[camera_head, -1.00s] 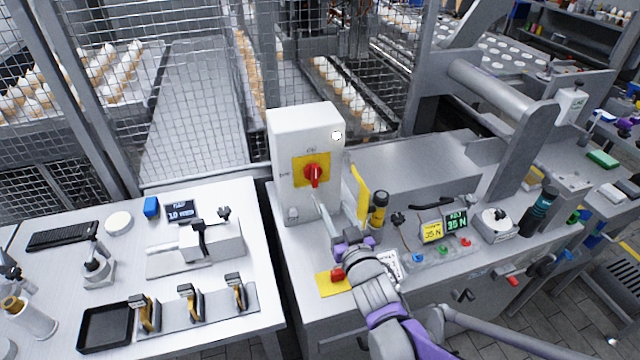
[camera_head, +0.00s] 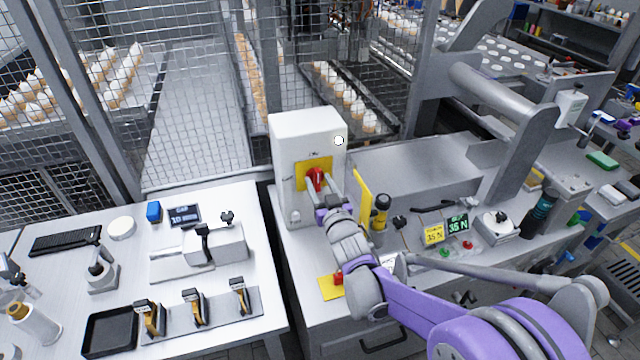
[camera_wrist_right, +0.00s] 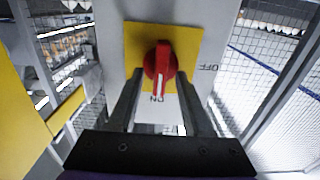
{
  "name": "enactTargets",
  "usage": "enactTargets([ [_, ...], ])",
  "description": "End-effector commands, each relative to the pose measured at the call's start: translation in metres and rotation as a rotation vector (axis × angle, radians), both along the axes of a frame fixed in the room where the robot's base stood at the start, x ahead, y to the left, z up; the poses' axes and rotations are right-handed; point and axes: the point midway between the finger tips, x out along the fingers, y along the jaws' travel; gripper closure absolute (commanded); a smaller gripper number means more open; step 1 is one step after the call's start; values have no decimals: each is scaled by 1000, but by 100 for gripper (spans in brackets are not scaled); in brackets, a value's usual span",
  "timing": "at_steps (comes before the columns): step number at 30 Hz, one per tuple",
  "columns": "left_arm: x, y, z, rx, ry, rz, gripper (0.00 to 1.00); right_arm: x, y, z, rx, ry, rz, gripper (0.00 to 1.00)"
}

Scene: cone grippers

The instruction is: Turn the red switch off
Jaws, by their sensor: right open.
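The red switch (camera_head: 316,180) is a rotary knob on a yellow plate (camera_head: 303,178) on the front of a white box (camera_head: 290,135). In the right wrist view the knob (camera_wrist_right: 161,66) stands in line with the ON label, and OFF is off to the right side. My right gripper (camera_head: 323,187) is open at the switch. Its two fingers (camera_wrist_right: 160,80) reach forward on either side of the knob, with gaps that look visible; contact cannot be told. My left gripper is not in view.
A yellow upright panel (camera_head: 361,200) stands just right of the box, with a yellow-black cylinder (camera_head: 381,213) beside it. A red button on a yellow base (camera_head: 331,287) lies below my right arm. A wire mesh fence (camera_head: 190,100) rises behind. The left table (camera_head: 215,315) holds tools.

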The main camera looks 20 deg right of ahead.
Motion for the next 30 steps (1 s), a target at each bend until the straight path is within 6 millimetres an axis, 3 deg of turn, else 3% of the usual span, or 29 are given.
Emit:
enactTargets([
  [3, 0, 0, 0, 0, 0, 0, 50, 0, 0, 0, 0, 0, 0, 52],
  [11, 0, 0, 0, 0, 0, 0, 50, 0, 0, 0, 0, 0, 0, 99],
  [30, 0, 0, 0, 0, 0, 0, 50, -1, 1, 0, -100, -3, 0, 100],
])
